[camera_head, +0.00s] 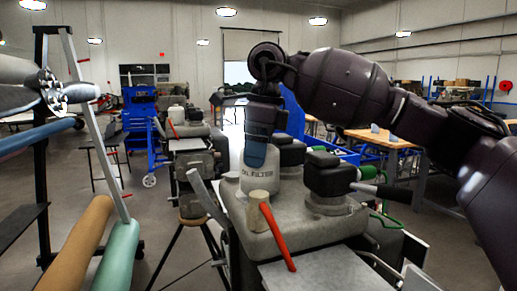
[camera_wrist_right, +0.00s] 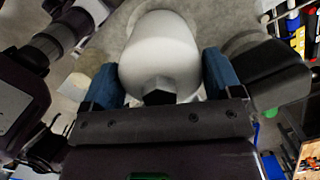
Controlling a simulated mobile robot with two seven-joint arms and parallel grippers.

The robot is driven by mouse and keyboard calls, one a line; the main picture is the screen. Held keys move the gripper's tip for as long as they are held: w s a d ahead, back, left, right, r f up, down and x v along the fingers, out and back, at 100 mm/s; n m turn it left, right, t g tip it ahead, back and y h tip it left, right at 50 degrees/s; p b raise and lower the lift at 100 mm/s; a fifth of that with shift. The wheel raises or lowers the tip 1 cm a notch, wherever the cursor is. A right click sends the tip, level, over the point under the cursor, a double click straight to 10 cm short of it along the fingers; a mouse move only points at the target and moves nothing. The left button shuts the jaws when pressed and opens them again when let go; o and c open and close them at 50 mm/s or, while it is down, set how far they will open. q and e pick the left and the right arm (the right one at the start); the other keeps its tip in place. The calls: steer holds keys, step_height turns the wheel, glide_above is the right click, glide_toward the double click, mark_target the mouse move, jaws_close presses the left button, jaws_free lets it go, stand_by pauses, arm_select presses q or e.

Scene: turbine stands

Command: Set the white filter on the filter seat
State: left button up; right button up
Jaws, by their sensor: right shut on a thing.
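The white filter (camera_head: 261,178), lettered "OIL FILTER", stands upright over the grey turbine stand top (camera_head: 305,234). My right gripper (camera_head: 257,154) comes down from above and is shut on its upper part. In the right wrist view, the white filter (camera_wrist_right: 160,48) sits between the two blue fingers of my right gripper (camera_wrist_right: 160,82), with a dark hex nut on its near end. The filter's lower end is partly hidden behind a tan cylinder (camera_head: 260,205). The filter seat is not visible, so I cannot tell whether the filter touches it. My left gripper is not in view.
A dark housing with a black handle (camera_head: 330,175) stands right of the filter. A red lever (camera_head: 277,238) leans at the stand's front. A grey lever (camera_head: 207,199) rises at left. Tan and green rolls (camera_head: 118,255) and a black rack (camera_head: 41,140) are farther left.

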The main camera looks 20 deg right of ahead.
steer(key=o, duration=1.2)
steer(key=shift+f, duration=0.55)
steer(key=shift+r, duration=0.1)
steer(key=shift+r, duration=0.1)
steer(key=shift+s+d+r+p, duration=0.1)
steer(key=shift+r+p, duration=0.7)
steer(key=shift+r, duration=0.35)
steer(key=shift+d+r+p, duration=0.1)
steer(key=shift+r+p, duration=0.65)
steer(key=shift+r, duration=0.4)
steer(key=shift+s+d+r, duration=0.1)
steer(key=shift+d+r, duration=0.05)
steer(key=shift+r, duration=1.1)
